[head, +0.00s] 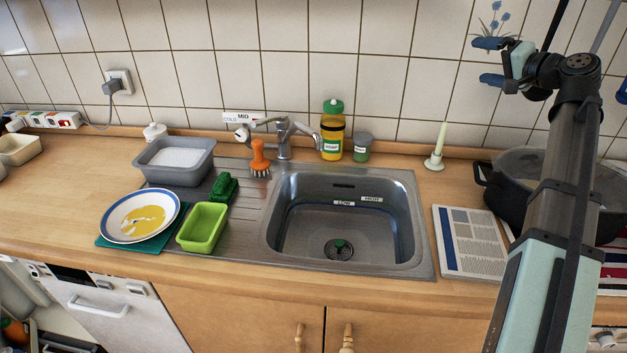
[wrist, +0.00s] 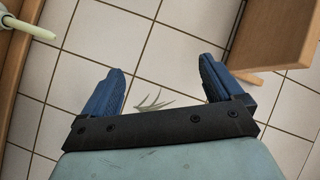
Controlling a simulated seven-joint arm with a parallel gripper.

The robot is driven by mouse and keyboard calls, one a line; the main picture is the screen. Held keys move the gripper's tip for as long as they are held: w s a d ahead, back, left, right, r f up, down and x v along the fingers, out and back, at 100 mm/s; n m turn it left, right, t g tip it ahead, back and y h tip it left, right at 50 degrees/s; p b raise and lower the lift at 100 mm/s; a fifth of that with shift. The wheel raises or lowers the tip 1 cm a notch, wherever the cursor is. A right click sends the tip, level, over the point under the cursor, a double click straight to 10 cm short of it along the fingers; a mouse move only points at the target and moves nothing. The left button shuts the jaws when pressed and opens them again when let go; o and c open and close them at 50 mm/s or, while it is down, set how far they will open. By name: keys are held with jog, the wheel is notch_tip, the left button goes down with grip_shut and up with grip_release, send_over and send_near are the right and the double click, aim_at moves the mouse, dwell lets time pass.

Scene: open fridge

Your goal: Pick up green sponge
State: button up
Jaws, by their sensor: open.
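The green sponge (head: 220,189) lies on the steel drainboard left of the sink basin, in the head view. It is dark green and sits just behind a lime-green tub. My gripper (head: 484,62) is raised high at the upper right, in front of the tiled wall, far from the sponge. In the wrist view my gripper (wrist: 163,88) has its two blue fingers spread wide with nothing between them. The sponge is not in the wrist view.
The lime-green tub (head: 203,228), a grey basin (head: 174,172), an orange brush (head: 259,160) and a plate with yellow food (head: 140,216) surround the sponge. The faucet (head: 284,138) stands behind the sink (head: 343,222). A black pot (head: 510,205) and a candle (head: 438,147) stand at right.

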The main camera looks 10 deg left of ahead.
jog(key=s+a+r+n+g+y, duration=0.1)
jog(key=s+a+r+n+g, duration=0.15)
jog(key=a, duration=0.95)
jog(key=s+a+r+n+g+y, duration=0.1)
jog(key=s+a+r+n+g, duration=0.2)
jog(key=a, duration=0.9)
jog(key=g+h, duration=0.8)
jog(key=h, duration=0.3)
send_over(221, 179)
notch_tip(221, 179, down, 28)
jog(key=f, duration=0.7)
jog(key=shift+s+a+f, duration=0.1)
jog(key=shift+a+f, duration=0.15)
jog(key=shift+w+d+f, duration=0.1)
jog(key=shift+d+f, duration=0.05)
jog(key=shift+f, duration=1.15)
jog(key=shift+w+d+f, duration=0.1)
jog(key=shift+f, duration=1.2)
jog(key=shift+c, duration=0.3)
